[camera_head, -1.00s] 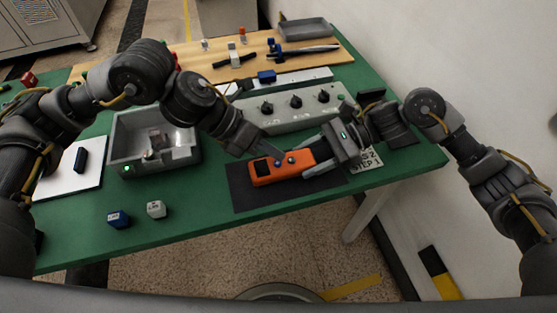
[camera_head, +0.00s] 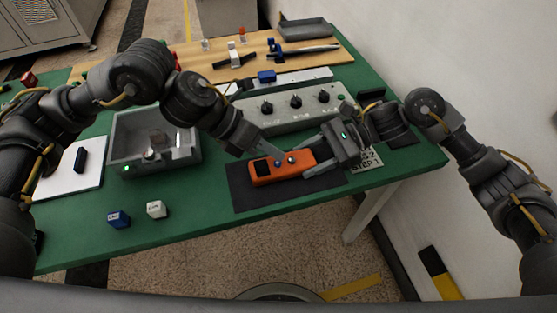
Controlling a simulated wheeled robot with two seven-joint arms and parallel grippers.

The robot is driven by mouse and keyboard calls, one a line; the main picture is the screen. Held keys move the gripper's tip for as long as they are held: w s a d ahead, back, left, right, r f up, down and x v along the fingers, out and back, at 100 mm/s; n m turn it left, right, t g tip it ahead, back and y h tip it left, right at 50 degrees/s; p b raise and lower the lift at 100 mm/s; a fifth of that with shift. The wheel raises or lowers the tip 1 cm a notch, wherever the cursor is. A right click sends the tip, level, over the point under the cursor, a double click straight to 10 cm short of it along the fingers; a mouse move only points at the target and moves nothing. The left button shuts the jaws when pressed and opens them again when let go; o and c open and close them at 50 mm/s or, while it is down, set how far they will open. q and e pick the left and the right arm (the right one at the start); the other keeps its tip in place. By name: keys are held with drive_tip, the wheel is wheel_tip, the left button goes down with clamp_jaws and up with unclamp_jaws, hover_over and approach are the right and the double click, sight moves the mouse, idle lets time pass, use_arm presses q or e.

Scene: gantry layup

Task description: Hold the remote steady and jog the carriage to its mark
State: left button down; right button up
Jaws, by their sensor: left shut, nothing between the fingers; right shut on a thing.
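The orange remote (camera_head: 266,172) lies on a black mat (camera_head: 240,196) near the table's front edge. It has a dark screen at its left end and blue and pale round buttons. My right gripper (camera_head: 312,160) is shut on the remote's right end. My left gripper (camera_head: 275,160) is shut and empty, its tip at or just above the remote's buttons; contact is unclear. I cannot make out a mark.
A grey panel with black knobs (camera_head: 295,102) stands behind the mat. A blue block (camera_head: 267,76) sits behind it. A blue cube (camera_head: 118,219) and a white cube (camera_head: 156,209) lie at the front left. A lettered card (camera_head: 370,158) lies beside my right gripper.

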use_arm(q)
drive_tip(key=shift+f, duration=0.2)
drive_tip(key=shift+f, duration=0.25)
drive_tip(key=shift+f, duration=0.4)
idle(0.7)
drive_tip(key=shift+r, duration=0.85)
drive_tip(key=shift+r, duration=2.5)
